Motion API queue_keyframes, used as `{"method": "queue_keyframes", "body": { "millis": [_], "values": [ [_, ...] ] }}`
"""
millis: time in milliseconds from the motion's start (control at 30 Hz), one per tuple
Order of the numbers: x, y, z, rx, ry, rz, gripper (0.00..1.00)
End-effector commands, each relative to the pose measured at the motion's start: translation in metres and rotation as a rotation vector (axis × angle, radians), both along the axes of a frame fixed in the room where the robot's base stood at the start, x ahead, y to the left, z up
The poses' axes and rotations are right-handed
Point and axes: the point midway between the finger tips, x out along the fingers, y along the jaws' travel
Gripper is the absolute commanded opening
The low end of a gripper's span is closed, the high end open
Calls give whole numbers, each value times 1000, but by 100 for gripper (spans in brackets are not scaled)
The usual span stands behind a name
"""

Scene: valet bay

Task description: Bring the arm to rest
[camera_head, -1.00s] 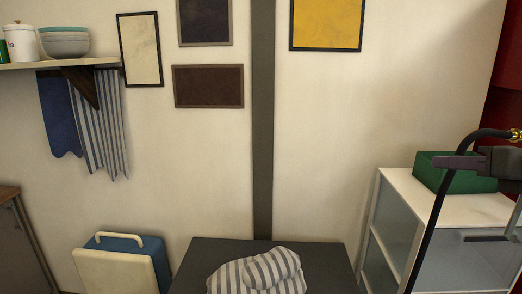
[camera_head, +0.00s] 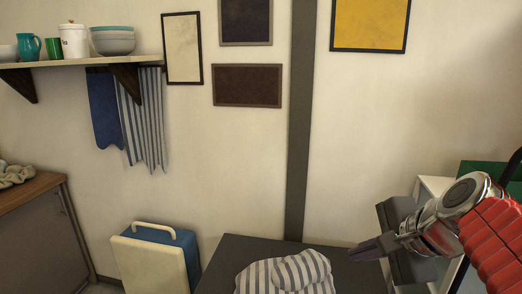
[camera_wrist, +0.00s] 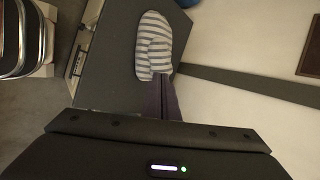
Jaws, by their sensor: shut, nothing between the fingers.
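My gripper (camera_head: 368,250) is at the right of the head view, in front of the wall and beside the dark table. Its fingers are together and point left, with nothing between them. In the wrist view the shut fingers (camera_wrist: 162,98) point toward a grey-and-white striped cloth bundle (camera_wrist: 153,45). The striped bundle (camera_head: 287,274) lies on the dark table (camera_head: 232,255) and is apart from the fingers in the head view. The red part of my arm comes in from the right edge.
A white cabinet (camera_head: 432,186) with a green box (camera_head: 480,172) stands behind my arm, partly hidden. A cream and blue case (camera_head: 150,262) stands left of the table. A shelf (camera_head: 75,63) with crockery is at upper left. A brown-topped cabinet (camera_head: 30,190) is at far left.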

Motion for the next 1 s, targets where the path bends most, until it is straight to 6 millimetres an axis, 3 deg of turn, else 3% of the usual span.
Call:
{"method": "queue_keyframes", "body": {
  "millis": [33,200,400,533,700,1000],
  "values": [
    [-12,12,-10,-86,-1,94,0],
    [-51,32,-45,-392,-12,426,0],
    [-91,42,-81,-739,-36,834,0],
    [-108,42,-97,-911,-51,1041,0],
    [-116,38,-105,-1003,-53,1146,0],
    [-116,38,-104,-1005,-53,1148,0]
  ]
}}
